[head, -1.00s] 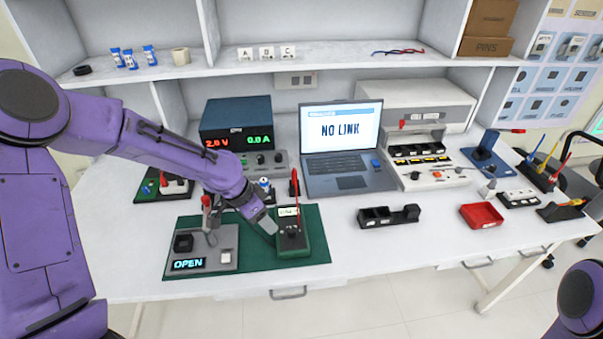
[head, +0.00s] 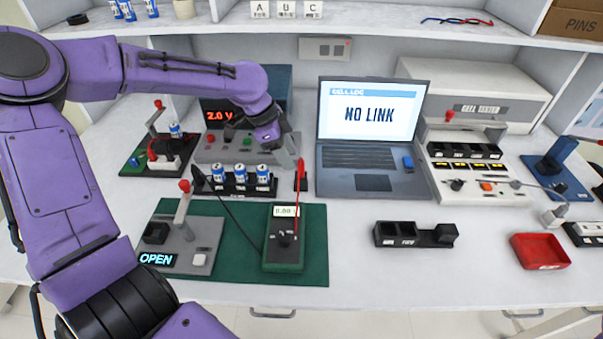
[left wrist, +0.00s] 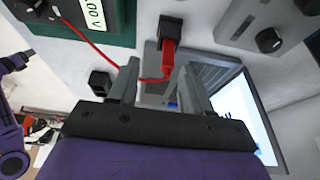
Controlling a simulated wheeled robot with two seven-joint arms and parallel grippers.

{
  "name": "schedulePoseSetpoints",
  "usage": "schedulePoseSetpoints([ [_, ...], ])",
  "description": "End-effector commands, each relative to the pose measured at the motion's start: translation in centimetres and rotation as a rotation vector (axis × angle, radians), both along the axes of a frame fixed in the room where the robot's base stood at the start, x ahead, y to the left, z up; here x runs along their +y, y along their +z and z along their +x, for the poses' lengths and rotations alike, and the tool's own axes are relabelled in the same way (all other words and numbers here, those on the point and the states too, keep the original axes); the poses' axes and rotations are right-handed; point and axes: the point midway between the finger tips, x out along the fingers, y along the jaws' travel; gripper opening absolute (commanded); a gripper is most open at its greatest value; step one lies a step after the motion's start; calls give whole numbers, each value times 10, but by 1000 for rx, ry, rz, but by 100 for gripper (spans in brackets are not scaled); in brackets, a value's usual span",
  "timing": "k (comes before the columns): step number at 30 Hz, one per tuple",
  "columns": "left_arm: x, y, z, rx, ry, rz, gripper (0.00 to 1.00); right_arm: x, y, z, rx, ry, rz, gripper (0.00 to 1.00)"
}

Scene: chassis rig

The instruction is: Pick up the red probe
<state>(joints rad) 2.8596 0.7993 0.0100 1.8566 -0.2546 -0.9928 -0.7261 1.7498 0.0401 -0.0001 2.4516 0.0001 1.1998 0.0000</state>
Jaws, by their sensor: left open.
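The red probe (head: 300,173) stands upright in a small black holder (head: 301,186) behind the green multimeter (head: 284,250). In the left wrist view the red probe (left wrist: 168,58) sits in the black holder (left wrist: 171,28), its red lead curving away to the multimeter (left wrist: 95,15). My left gripper (head: 287,152) is just behind and left of the probe's top in the head view. In the left wrist view my left gripper (left wrist: 158,80) is open, and the probe shows between and beyond its fingers. Nothing is in its grasp. My right gripper is not in view.
A rack of blue-and-white cells (head: 238,182) stands left of the probe. The laptop (head: 370,150) reading NO LINK is close on its right, the power supply (head: 215,150) behind. A black tray (head: 415,235) and red bin (head: 540,251) lie to the right.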

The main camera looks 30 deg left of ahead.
Motion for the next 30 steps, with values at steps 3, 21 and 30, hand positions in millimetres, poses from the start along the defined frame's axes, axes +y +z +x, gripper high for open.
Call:
schedulePoseSetpoints([
  [3,-10,-17,11,8,-1,0,49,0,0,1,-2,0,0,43],
  [21,-24,-44,24,3,-3,1,0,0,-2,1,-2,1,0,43],
  [30,-24,-43,24,3,-3,1,0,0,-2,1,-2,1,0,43],
])
